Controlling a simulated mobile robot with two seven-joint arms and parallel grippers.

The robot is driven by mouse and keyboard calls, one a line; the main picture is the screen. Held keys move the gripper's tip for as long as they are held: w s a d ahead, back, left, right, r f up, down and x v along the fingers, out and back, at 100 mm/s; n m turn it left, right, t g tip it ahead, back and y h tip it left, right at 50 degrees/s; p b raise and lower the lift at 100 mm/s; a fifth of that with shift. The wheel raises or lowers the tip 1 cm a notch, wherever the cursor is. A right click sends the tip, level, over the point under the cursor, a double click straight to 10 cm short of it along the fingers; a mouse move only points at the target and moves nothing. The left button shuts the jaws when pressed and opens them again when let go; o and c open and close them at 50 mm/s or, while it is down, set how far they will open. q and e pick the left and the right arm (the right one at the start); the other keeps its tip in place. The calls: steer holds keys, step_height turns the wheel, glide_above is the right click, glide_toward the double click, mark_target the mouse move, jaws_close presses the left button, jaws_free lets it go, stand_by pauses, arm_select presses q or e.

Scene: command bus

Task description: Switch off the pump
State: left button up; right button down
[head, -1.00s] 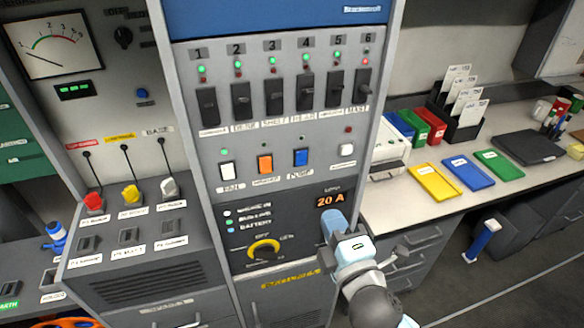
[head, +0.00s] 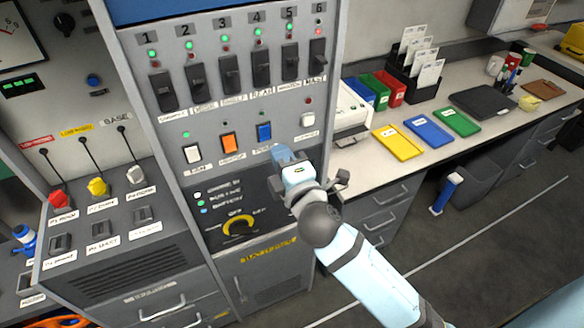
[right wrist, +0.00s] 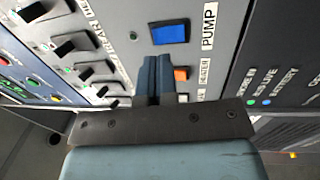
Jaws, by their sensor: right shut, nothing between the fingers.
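The pump switch is a blue rocker (head: 264,131) in the lower row of the upright panel, with a label below it partly hidden by my gripper in the head view. In the right wrist view the same blue rocker (right wrist: 170,33) shows clearly beside the label PUMP (right wrist: 209,27). My right gripper (head: 282,154) is shut and empty, just below and right of the blue rocker in the head view. Its closed blue fingertips (right wrist: 155,62) point at the panel near the rocker; I cannot tell whether they touch. My left gripper is out of view.
An orange rocker (head: 229,144) and a white rocker (head: 193,154) sit left of the blue one, and another white rocker (head: 307,120) sits right. Black breakers (head: 231,74) line the row above. A yellow dial (head: 239,225) is below. The counter (head: 352,170) stands right.

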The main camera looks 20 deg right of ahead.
mark_target(267, 130)
steer(key=shift+w+a+r+p, duration=0.15)
steer(key=shift+w+p, duration=0.1)
steer(key=shift+w, duration=1.05)
steer(key=shift+w+d+r+p, duration=0.15)
steer(key=shift+w+p, duration=0.1)
steer(key=shift+w, duration=1.05)
steer(key=shift+a, duration=0.1)
